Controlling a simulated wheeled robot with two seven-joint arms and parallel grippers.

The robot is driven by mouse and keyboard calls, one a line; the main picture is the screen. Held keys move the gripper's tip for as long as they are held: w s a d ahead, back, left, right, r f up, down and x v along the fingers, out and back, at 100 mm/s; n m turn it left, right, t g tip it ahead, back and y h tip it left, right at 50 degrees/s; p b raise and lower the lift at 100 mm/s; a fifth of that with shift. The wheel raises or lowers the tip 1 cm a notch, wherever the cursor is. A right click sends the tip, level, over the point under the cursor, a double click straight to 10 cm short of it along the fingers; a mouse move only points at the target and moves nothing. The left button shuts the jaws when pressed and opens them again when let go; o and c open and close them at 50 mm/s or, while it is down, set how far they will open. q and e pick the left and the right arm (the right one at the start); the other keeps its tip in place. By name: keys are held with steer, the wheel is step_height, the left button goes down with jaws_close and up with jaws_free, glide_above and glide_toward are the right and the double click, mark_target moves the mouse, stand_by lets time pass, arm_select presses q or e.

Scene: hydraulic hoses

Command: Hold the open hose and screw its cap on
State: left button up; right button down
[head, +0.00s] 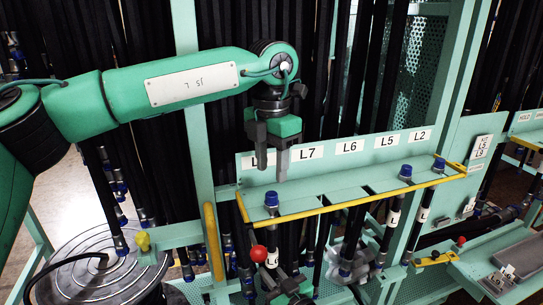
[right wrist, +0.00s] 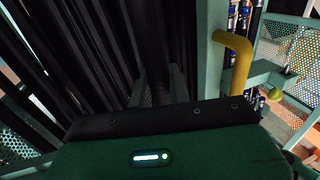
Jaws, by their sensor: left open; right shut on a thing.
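My left gripper (head: 271,164) points down with its fingers apart, empty, at the L7 end of the bracket. Just below its fingertips a blue fitting (head: 272,199) stands upright at the bracket's left end. I cannot tell whether this blue piece is a cap or the hose's own end. My right gripper (head: 280,283) is low at the bottom of the head view, partly cut off, near a white-labelled hose piece. In the right wrist view a dark hose (right wrist: 160,85) runs between its fingers. The hose's open end is not clearly visible.
A green bracket with a yellow rail (head: 365,197) carries labels L7, L6, L5 and L2. Other blue fittings (head: 405,172) stand along it at the right. A red ball (head: 258,253) is close to my right gripper. A yellow handle (right wrist: 237,60) stands beside it. A round drum (head: 85,270) is lower left.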

mark_target(272, 194)
arm_select(q)
step_height(272, 194, down, 6)
steer(key=shift+f, duration=0.25)
jaws_close()
stand_by(0.3)
steer(key=shift+m, duration=1)
steer(key=shift+o, duration=0.7)
jaws_free()
